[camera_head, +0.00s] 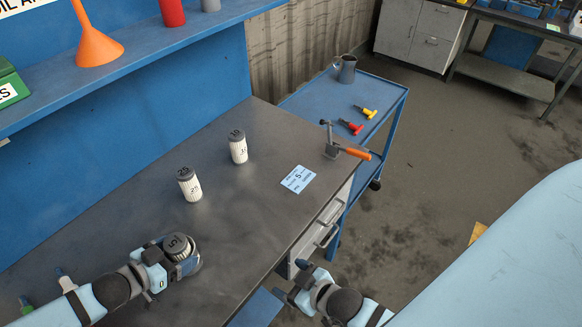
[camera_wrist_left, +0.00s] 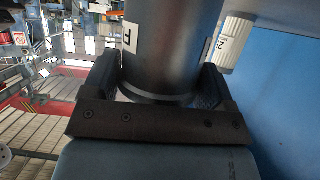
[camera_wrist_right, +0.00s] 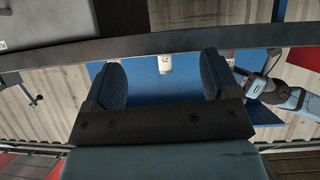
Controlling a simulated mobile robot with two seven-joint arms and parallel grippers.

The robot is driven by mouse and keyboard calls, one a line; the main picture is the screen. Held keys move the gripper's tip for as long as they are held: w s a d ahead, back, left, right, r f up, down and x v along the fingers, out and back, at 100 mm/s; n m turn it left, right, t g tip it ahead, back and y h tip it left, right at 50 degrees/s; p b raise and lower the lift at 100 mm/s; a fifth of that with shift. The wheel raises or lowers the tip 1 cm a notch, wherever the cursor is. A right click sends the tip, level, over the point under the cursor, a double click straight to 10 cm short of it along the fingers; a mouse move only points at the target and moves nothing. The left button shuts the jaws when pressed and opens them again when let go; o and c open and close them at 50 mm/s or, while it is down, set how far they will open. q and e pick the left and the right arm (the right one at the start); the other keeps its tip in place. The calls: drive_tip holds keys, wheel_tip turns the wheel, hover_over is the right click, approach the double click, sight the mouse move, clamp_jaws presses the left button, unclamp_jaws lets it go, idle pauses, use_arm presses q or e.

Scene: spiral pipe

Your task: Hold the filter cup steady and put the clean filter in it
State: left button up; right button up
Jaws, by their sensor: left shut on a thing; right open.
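My left gripper (camera_head: 172,258) is shut on a grey filter cup (camera_wrist_left: 172,50), which stands near the bench's front left. A ribbed filter with a dark cap marked with what looks like 5 (camera_head: 177,245) shows at the cup's mouth. How deep it sits is unclear. Two white ribbed filters with dark caps stand upright on the bench: one marked 25 (camera_head: 189,186) and one further back (camera_head: 238,148), its number hard to read. The 25 filter also shows in the right wrist view (camera_wrist_right: 165,65). My right gripper (camera_head: 292,283) is open and empty, beyond the bench's right edge.
A blue card with a large 5 (camera_head: 298,178) lies on the grey bench (camera_head: 130,218). An orange-handled tool (camera_head: 345,151) is at the bench's far right corner. A blue cart (camera_head: 315,98) stands behind. A blue shelf (camera_head: 150,55) overhangs the back left.

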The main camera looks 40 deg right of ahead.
drive_tip(key=shift+s+d+f+m+g, duration=0.15)
drive_tip(key=shift+s+f+m+g, duration=0.25)
drive_tip(key=shift+s+f+m, duration=0.25)
drive_tip(key=shift+s+r, duration=0.1)
